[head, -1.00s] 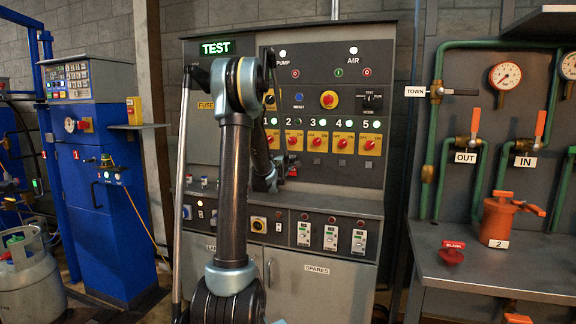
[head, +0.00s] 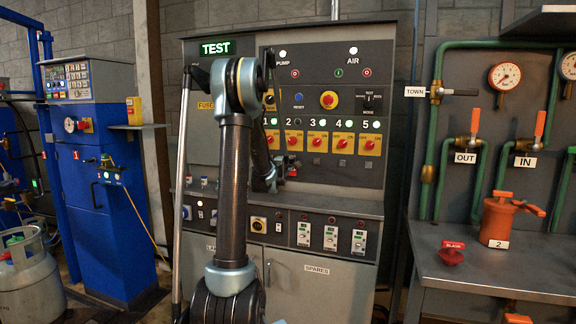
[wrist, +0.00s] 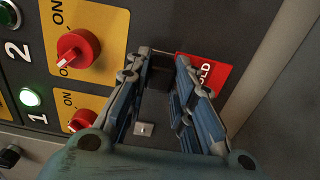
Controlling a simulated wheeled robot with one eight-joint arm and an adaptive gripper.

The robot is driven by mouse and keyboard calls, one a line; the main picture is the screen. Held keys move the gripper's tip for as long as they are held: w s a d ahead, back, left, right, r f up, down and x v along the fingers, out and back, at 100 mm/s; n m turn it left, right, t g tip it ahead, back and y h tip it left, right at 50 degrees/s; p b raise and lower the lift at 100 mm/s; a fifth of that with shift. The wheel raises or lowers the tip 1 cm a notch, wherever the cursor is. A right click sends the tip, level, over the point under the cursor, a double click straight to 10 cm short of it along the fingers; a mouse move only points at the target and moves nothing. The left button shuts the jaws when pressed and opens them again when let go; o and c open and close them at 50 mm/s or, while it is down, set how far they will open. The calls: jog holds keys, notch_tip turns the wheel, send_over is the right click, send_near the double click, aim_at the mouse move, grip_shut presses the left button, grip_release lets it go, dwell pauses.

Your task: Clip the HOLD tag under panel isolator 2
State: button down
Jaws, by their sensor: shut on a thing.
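Panel isolator 2 (wrist: 78,48) is a red rotary switch on a yellow plate, beside a white number 2. It also shows in the head view (head: 294,142), right of my arm. The red HOLD tag (wrist: 207,72) is at my fingertips, its first letter hidden by a finger. My gripper (wrist: 160,72) is shut on the HOLD tag, close to the grey panel below isolator 2. The fingers hide the spot straight under the isolator, so I cannot tell whether the tag is hooked on. In the head view my arm hides most of the gripper.
Isolator 1 (wrist: 84,118) is beside isolator 2, with a small metal plate (wrist: 144,129) under it. Isolators 3 (head: 317,142), 4 and 5 continue to the right. A ledge (head: 340,207) juts out below. A workbench (head: 500,270) stands at the right.

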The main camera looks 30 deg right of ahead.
jog(key=shift+w+d, duration=0.25)
jog(key=shift+d, duration=0.15)
dwell(0.6)
jog(key=c, duration=1.3)
grip_release()
jog(key=shift+a, duration=0.1)
jog(key=v, duration=1.1)
jog(key=shift+s+a, duration=0.3)
